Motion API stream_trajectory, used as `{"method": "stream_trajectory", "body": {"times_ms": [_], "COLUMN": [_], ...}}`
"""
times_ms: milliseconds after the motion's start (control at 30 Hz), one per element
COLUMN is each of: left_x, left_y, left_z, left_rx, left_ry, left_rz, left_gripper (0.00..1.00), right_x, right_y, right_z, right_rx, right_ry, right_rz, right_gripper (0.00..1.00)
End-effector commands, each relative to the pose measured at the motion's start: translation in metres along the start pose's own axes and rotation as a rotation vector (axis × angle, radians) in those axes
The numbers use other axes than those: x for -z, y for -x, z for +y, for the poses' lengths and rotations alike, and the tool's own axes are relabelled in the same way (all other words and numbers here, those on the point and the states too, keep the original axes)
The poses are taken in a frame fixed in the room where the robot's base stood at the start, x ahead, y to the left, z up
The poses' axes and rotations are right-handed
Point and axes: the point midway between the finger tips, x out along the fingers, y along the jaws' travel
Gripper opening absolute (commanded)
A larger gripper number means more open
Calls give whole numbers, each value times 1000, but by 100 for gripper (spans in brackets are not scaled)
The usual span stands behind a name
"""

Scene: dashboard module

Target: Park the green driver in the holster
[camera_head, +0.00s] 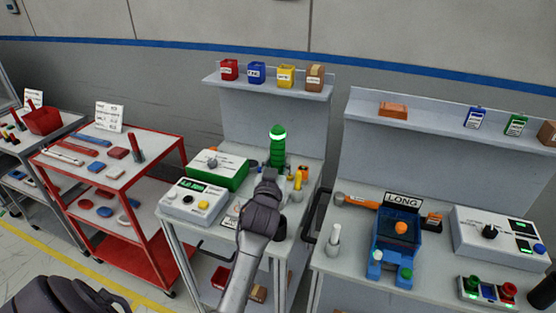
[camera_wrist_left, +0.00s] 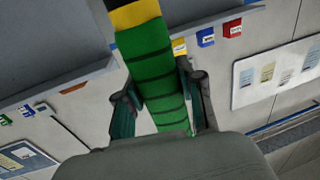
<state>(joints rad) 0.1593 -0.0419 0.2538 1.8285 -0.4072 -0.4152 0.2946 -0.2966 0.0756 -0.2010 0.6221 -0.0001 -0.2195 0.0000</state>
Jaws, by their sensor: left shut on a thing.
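My left gripper (camera_head: 272,178) is shut on the green driver (camera_head: 278,150), above the back of the middle bench (camera_head: 222,222). The driver stands roughly upright, with a bright band near its rounded top. In the left wrist view the gripper's fingers (camera_wrist_left: 160,105) lie on both sides of the ribbed green driver (camera_wrist_left: 152,68), which has a yellow band and a dark part beyond it. I cannot make out the holster for certain; the arm and gripper hide part of the bench. My right gripper is not seen.
The middle bench holds a green-sided box (camera_head: 220,170), a white button box (camera_head: 194,201) and small yellow and orange items beside my gripper. A shelf (camera_head: 270,84) with small bins stands behind. The right bench holds a blue fixture (camera_head: 396,240); a red cart (camera_head: 125,175) stands left.

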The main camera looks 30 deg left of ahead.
Motion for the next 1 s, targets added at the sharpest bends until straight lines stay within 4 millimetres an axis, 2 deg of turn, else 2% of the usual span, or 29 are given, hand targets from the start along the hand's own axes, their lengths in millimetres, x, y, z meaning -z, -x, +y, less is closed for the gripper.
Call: {"method": "stream_trajectory", "body": {"times_ms": [400, 1000], "left_x": [3, -40], "left_y": [1, 1], "left_z": [0, 0], "left_rx": [-1, -1], "left_ry": [1, 2], "left_rz": [4, 4], "left_gripper": [0, 0], "right_x": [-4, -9], "right_y": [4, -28], "right_z": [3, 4], "right_rx": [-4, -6], "right_ry": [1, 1], "right_rz": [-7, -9], "right_gripper": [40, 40]}}
